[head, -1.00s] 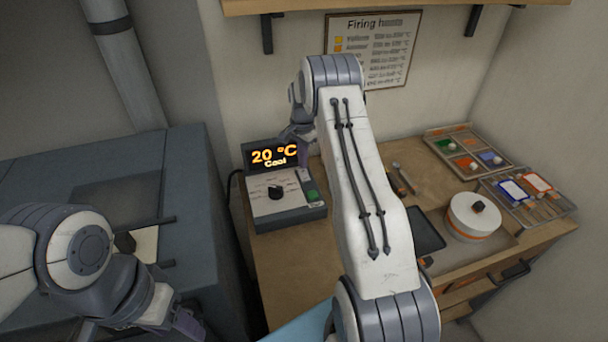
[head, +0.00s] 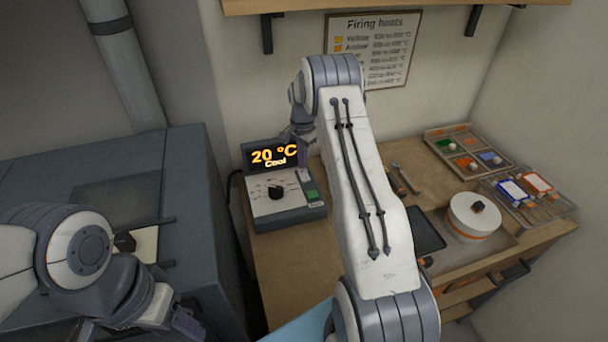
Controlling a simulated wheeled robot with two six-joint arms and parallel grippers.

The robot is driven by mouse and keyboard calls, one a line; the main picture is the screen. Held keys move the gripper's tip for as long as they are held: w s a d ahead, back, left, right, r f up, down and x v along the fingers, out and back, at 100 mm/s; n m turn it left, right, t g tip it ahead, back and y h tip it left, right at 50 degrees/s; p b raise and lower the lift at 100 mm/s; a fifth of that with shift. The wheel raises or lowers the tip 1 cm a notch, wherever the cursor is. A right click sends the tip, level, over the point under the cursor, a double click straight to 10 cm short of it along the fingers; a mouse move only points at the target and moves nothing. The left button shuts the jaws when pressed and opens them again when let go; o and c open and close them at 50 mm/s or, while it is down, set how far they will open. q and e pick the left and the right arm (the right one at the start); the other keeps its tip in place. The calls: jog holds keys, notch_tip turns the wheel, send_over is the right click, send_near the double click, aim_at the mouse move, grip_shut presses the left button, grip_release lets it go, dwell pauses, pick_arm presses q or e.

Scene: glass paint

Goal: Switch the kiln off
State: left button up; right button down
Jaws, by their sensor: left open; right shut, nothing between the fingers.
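The kiln controller (head: 287,211) stands on the wooden bench, with a black dial (head: 276,192) and a green rocker switch (head: 312,195) on its sloping face. Its display (head: 270,156) is lit orange and reads "20 °C Cool". The kiln (head: 120,185), a large grey-blue box, is at the left. My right gripper (head: 303,152) is shut and empty, above the right back of the controller by the display, partly hidden by its own arm. My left gripper (head: 187,323) is open and empty, low in front of the kiln.
A white round pot (head: 474,217) with an orange band stands on the bench at the right. A dark flat tray (head: 427,232) is beside my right arm. A shelf (head: 390,4) overhangs the back wall.

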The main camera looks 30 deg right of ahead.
aim_at(303, 171)
jog(key=shift+f+b, duration=0.55)
jog(key=shift+f, duration=0.45)
jog(key=shift+r, duration=0.15)
jog(key=shift+r+p, duration=2.4)
jog(key=shift+r, duration=1.05)
